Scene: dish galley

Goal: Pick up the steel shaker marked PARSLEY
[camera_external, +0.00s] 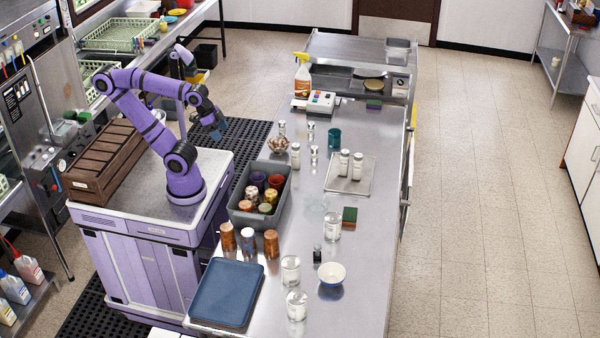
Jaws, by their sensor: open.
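Several small shakers with shiny tops stand on the steel counter (345,215). One shaker (295,155) and a smaller one (314,154) stand right of the grey bin, with another shaker (311,132) behind them. Two more, a left shaker (344,162) and a right shaker (357,166), stand upright side by side on a flat tray (342,185). The markings are too small to read, so I cannot tell which one says PARSLEY. My gripper (218,133) is open and empty, above the floor mat left of the counter, apart from all the shakers.
A grey bin (243,217) holds several coloured jars. Copper-coloured tumblers (228,237), glass jars (290,269), a white bowl (331,273) and a blue tray (227,294) fill the near counter. A teal cup (333,137) and a spray bottle (302,75) stand farther back.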

